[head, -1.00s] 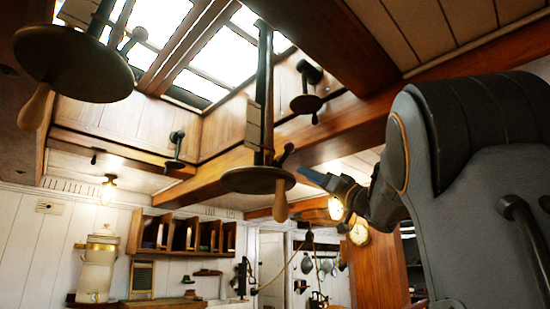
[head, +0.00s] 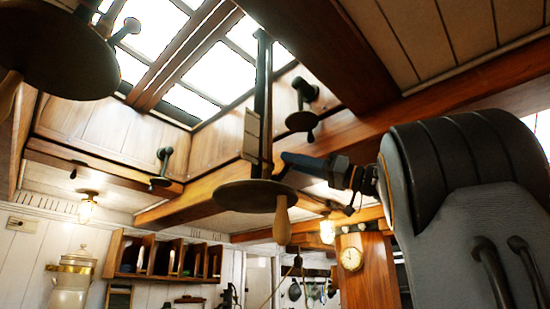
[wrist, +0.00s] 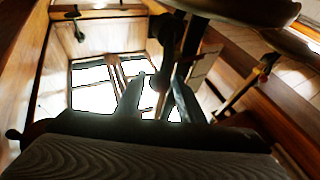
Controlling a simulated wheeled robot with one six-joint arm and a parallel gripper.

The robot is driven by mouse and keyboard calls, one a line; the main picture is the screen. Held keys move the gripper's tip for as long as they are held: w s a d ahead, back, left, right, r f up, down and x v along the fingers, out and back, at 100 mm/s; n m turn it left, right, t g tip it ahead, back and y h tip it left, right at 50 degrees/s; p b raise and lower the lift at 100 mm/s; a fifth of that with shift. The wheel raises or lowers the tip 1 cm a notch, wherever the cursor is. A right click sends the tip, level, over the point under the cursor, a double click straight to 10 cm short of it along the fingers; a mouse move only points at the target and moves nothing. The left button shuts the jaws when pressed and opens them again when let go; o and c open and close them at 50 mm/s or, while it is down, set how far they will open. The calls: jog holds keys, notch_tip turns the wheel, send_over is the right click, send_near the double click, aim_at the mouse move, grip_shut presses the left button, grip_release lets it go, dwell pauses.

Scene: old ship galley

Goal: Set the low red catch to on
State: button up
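I cannot make out a red catch for certain in any view. In the head view my gripper (head: 290,160) points left, its blue-grey fingers close to a dark upright post (head: 264,95) above a round hanging disc (head: 250,194). A pale wooden handle (head: 281,221) hangs under the disc. In the wrist view the two grey fingers (wrist: 158,80) stand apart, with the dark post and a knob behind or between them. Whether they touch it I cannot tell. I see nothing held.
Another large disc with a handle (head: 55,48) hangs at the upper left. Smaller dark cranks (head: 302,115) are fixed along the skylight frame. Wooden beams (head: 205,192) cross overhead. A clock (head: 351,258) and a wall shelf (head: 165,257) are farther back.

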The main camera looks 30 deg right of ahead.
jog(key=shift+p+x, duration=0.75)
jog(key=shift+x, duration=2)
grip_shut()
